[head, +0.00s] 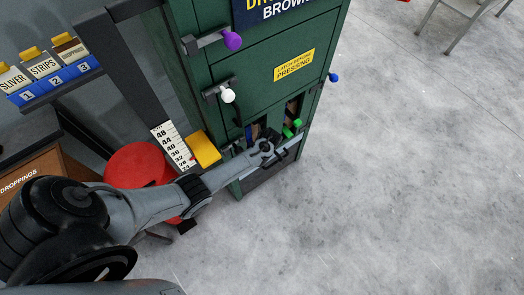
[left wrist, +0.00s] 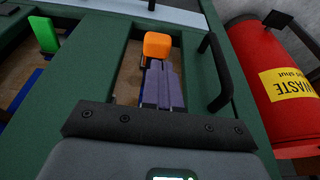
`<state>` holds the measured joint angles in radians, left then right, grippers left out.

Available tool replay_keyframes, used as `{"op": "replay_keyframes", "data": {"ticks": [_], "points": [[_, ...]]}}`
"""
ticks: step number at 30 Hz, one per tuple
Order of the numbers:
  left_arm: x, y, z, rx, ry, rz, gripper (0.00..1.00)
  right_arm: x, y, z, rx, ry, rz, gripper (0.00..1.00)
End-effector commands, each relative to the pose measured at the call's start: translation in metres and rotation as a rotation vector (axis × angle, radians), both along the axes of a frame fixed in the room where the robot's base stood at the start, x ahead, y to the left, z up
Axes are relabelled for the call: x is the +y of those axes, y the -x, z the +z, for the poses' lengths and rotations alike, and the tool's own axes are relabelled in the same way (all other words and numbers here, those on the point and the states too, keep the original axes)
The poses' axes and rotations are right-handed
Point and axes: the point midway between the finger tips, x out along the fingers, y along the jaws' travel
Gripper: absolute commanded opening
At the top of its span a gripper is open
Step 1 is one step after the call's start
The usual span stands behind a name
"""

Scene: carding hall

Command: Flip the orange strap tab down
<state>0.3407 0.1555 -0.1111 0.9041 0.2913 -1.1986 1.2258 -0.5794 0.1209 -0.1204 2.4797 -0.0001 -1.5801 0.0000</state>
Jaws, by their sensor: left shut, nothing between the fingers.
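The orange strap tab (left wrist: 157,46) is a rounded block at the far end of a narrow slot in the green cabinet front, seen in the left wrist view. My left gripper (left wrist: 158,72) is shut and empty. Its fingertips are right at the tab's near side; I cannot tell if they touch it. In the head view my left arm reaches to the lower cabinet front, and its hand hides the orange tab. A green tab (left wrist: 44,33) sits in the neighbouring slot. My right gripper is not in view.
A black handle (left wrist: 217,72) stands out beside the slot. A red waste drum (left wrist: 285,75) stands by the cabinet; it also shows in the head view (head: 135,163). The green cabinet (head: 262,85) carries purple, white and blue knobs.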

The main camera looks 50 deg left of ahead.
Motion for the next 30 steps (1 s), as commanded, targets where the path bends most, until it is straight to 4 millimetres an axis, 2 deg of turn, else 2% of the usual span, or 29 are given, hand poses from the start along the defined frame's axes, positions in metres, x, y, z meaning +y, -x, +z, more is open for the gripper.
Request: {"op": "replay_keyframes", "data": {"ticks": [1, 2, 9, 15, 21, 30], "points": [[-0.001, -0.001, 0.017, -0.001, 0.001, 0.001, 0.00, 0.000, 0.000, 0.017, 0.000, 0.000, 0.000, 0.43], [-0.001, -0.001, 0.022, -0.001, 0.002, 0.001, 0.00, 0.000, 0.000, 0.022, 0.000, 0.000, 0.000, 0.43], [-0.016, 0.000, 0.067, -0.005, 0.003, -0.001, 0.00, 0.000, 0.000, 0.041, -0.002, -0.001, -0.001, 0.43], [-0.024, 0.001, 0.095, -0.004, 0.001, -0.001, 0.00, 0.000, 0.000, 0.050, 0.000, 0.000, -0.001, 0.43], [-0.029, 0.001, 0.108, -0.004, 0.001, -0.001, 0.00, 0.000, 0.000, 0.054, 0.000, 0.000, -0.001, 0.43], [-0.030, 0.002, 0.110, -0.004, 0.002, 0.000, 0.00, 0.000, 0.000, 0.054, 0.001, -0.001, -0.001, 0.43]]}}
